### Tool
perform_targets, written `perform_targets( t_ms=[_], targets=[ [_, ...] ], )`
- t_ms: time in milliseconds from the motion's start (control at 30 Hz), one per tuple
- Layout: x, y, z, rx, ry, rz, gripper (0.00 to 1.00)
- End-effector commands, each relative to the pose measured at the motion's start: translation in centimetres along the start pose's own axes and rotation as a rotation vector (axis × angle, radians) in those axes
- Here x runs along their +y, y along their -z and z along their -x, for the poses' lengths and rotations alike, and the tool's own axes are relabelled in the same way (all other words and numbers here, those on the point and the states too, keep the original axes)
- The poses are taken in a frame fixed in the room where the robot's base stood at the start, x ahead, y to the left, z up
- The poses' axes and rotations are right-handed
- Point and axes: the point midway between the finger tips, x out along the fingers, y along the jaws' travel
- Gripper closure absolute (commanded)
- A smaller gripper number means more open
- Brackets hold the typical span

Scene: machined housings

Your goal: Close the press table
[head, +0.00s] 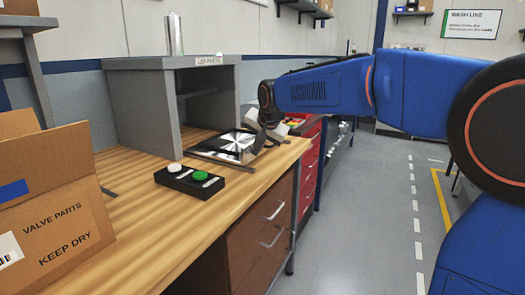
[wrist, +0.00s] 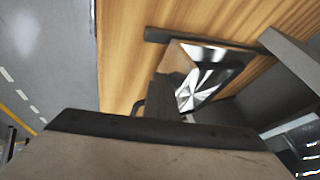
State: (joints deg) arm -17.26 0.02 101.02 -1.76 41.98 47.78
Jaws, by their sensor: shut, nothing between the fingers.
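The lid press (head: 170,105) is a grey open-fronted box on the wooden bench. Its press table (head: 236,146), a shiny plate in a dark frame, sticks out of the opening toward the bench's front edge. It also shows in the wrist view (wrist: 205,82), with a dark bar along one side. My gripper (head: 257,137) is at the outer end of the press table, shut and empty. In the wrist view its dark fingers (wrist: 166,92) overlap the plate's near edge; I cannot tell whether they touch it.
A black button box (head: 189,182) with a white and a green button lies on the bench in front of the press. An open cardboard box (head: 55,215) stands at the left. Red drawers (head: 309,160) stand beyond the bench. The floor (head: 375,220) to the right is clear.

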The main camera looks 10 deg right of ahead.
Motion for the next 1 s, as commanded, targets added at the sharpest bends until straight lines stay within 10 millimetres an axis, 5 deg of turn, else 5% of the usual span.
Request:
perform_targets(
  t_ms=[600, 1000],
  targets=[
    [-15.8, -0.1, -8.6, -0.001, 0.001, 0.002, 1.00],
    [-21.7, 0.0, -11.7, -0.001, 0.000, 0.001, 1.00]
  ],
)
